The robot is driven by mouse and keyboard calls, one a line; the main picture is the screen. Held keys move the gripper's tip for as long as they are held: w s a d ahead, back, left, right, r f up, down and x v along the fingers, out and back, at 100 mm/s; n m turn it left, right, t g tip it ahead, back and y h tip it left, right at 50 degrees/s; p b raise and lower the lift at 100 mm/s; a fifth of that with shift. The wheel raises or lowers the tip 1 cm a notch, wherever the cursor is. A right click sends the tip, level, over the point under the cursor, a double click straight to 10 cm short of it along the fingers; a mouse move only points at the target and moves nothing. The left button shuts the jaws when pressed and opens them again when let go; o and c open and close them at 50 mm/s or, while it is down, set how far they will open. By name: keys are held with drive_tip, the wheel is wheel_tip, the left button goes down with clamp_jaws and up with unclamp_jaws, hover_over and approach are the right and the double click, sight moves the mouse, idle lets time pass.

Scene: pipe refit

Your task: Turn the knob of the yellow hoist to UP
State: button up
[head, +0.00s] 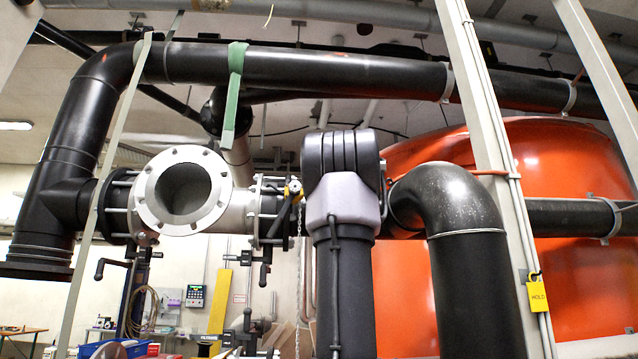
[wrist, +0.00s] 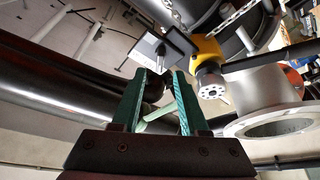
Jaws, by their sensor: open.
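The yellow hoist (head: 294,188) is small in the head view, at the pipe joint right of the big grey flange, with a chain hanging beside it. In the wrist view, a yellow body (wrist: 207,50), apparently the hoist, is at upper right, with a grey round end piece (wrist: 211,86) below it. A grey square plate with a dark post (wrist: 163,47) is just beyond the fingertips; I cannot tell whether it is the knob. No UP marking is legible. My gripper (wrist: 163,82) is open and empty between its fingers. It does not show in the head view.
A large grey flange (head: 182,192) is left of the hoist; black pipes (head: 300,70) run overhead and a black elbow (head: 450,200) bends down at right. A green strap (head: 235,85) hangs from the top pipe. An orange tank (head: 545,150) fills the right background.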

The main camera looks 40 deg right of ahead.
drive_tip(key=v, duration=0.6)
drive_tip(key=shift+s, duration=0.2)
drive_tip(key=shift+a, duration=0.1)
